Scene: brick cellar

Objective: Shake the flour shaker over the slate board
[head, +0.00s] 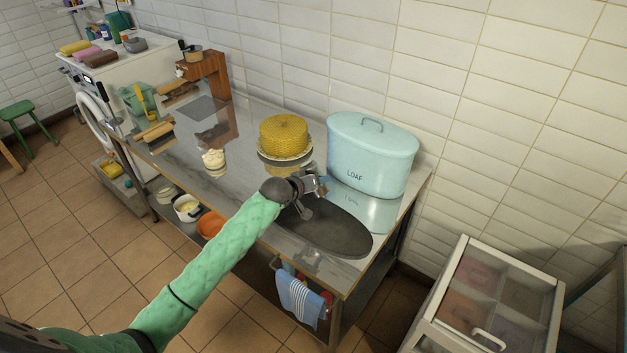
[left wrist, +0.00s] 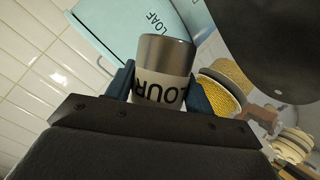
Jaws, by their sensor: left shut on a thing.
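My left gripper (head: 312,190) is shut on the flour shaker, above the far-left part of the slate board (head: 335,238). The board is a dark oval lying on the steel table. In the left wrist view the flour shaker (left wrist: 166,58) sits between the two dark fingers of the left gripper (left wrist: 160,88). It has a metal end and a pale body with part of the word FLOUR showing. The slate board (left wrist: 275,40) fills the top right there. In the head view the gripper mostly hides the shaker, and I cannot tell its exact tilt. My right gripper is out of view.
A pale blue LOAF bin (head: 370,155) stands behind the board, close to the gripper. A yellow cake (head: 284,135) on a stand is to the left. A blue-striped towel (head: 300,298) hangs at the table's front. A glass-topped cabinet (head: 490,295) stands at the right.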

